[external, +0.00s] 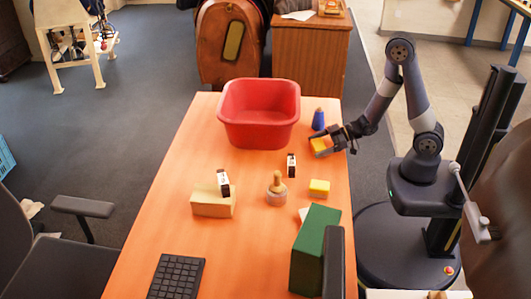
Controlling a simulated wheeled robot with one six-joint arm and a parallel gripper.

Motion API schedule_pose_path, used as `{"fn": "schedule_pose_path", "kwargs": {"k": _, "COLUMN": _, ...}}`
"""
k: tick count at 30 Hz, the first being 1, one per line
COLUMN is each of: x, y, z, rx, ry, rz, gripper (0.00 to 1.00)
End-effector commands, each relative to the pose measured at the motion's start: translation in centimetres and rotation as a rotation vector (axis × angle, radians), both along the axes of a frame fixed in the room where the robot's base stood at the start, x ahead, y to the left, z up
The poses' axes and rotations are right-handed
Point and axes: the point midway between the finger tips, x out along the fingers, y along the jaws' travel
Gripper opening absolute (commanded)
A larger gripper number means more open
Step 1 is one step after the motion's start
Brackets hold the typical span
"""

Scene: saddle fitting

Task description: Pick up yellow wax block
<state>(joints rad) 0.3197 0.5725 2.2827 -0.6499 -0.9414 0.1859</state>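Two yellow blocks are in view, and I cannot tell for sure which is the wax block. One yellow block (320,145) is near the table's right edge, between the fingers of my gripper (318,145). The dark fingers lie along its far and near sides. I cannot tell whether they press on it, or whether it rests on the table or is slightly raised. The other yellow block (319,188) lies on the table nearer the camera, clear of the gripper.
A red bin (259,113) stands left of the gripper. A blue cone-shaped item (318,119) is just behind it. A small black-and-white item (291,165), a wooden-knobbed tool (277,189), a tan block (213,201), a green box (314,249) and a keyboard (176,277) are nearer.

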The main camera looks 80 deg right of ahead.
Motion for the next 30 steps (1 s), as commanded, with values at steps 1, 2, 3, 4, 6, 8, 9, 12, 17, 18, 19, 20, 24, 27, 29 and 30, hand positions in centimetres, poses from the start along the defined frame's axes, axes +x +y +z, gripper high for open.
{"fn": "schedule_pose_path", "kwargs": {"k": 1, "x": 0.0, "y": 0.0, "z": 0.0, "rx": 0.0, "ry": 0.0, "rz": 0.0, "gripper": 0.84}}
{"fn": "schedule_pose_path", "kwargs": {"k": 2, "x": 0.0, "y": 0.0, "z": 0.0, "rx": 0.0, "ry": 0.0, "rz": 0.0, "gripper": 0.81}}
{"fn": "schedule_pose_path", "kwargs": {"k": 3, "x": 0.0, "y": 0.0, "z": 0.0, "rx": 0.0, "ry": 0.0, "rz": 0.0, "gripper": 0.78}}
{"fn": "schedule_pose_path", "kwargs": {"k": 4, "x": 0.0, "y": 0.0, "z": 0.0, "rx": 0.0, "ry": 0.0, "rz": 0.0, "gripper": 0.75}}
{"fn": "schedule_pose_path", "kwargs": {"k": 6, "x": 0.0, "y": 0.0, "z": 0.0, "rx": 0.0, "ry": 0.0, "rz": 0.0, "gripper": 0.7}}
{"fn": "schedule_pose_path", "kwargs": {"k": 8, "x": 0.0, "y": 0.0, "z": 0.0, "rx": 0.0, "ry": 0.0, "rz": 0.0, "gripper": 0.65}}
{"fn": "schedule_pose_path", "kwargs": {"k": 9, "x": 0.0, "y": 0.0, "z": 0.0, "rx": 0.0, "ry": 0.0, "rz": 0.0, "gripper": 0.62}}
{"fn": "schedule_pose_path", "kwargs": {"k": 12, "x": 0.0, "y": 0.0, "z": 0.0, "rx": 0.0, "ry": 0.0, "rz": 0.0, "gripper": 0.53}}
{"fn": "schedule_pose_path", "kwargs": {"k": 17, "x": 0.0, "y": 0.0, "z": 0.0, "rx": 0.0, "ry": -0.001, "rz": 0.0, "gripper": 0.52}}
{"fn": "schedule_pose_path", "kwargs": {"k": 18, "x": 0.0, "y": 0.0, "z": 0.0, "rx": 0.0, "ry": -0.001, "rz": 0.0, "gripper": 0.52}}
{"fn": "schedule_pose_path", "kwargs": {"k": 19, "x": 0.0, "y": 0.0, "z": 0.1, "rx": 0.0, "ry": -0.001, "rz": 0.0, "gripper": 0.52}}
{"fn": "schedule_pose_path", "kwargs": {"k": 20, "x": 0.0, "y": 0.0, "z": 0.2, "rx": 0.0, "ry": -0.001, "rz": 0.0, "gripper": 0.52}}
{"fn": "schedule_pose_path", "kwargs": {"k": 24, "x": 0.0, "y": 0.0, "z": 1.4, "rx": -0.002, "ry": -0.005, "rz": 0.001, "gripper": 0.52}}
{"fn": "schedule_pose_path", "kwargs": {"k": 27, "x": 0.0, "y": 0.0, "z": 2.9, "rx": -0.002, "ry": -0.006, "rz": 0.0, "gripper": 0.52}}
{"fn": "schedule_pose_path", "kwargs": {"k": 29, "x": 0.1, "y": 0.0, "z": 4.1, "rx": -0.002, "ry": -0.007, "rz": 0.002, "gripper": 0.52}}
{"fn": "schedule_pose_path", "kwargs": {"k": 30, "x": 0.0, "y": 0.0, "z": 4.8, "rx": -0.003, "ry": -0.007, "rz": 0.001, "gripper": 0.52}}
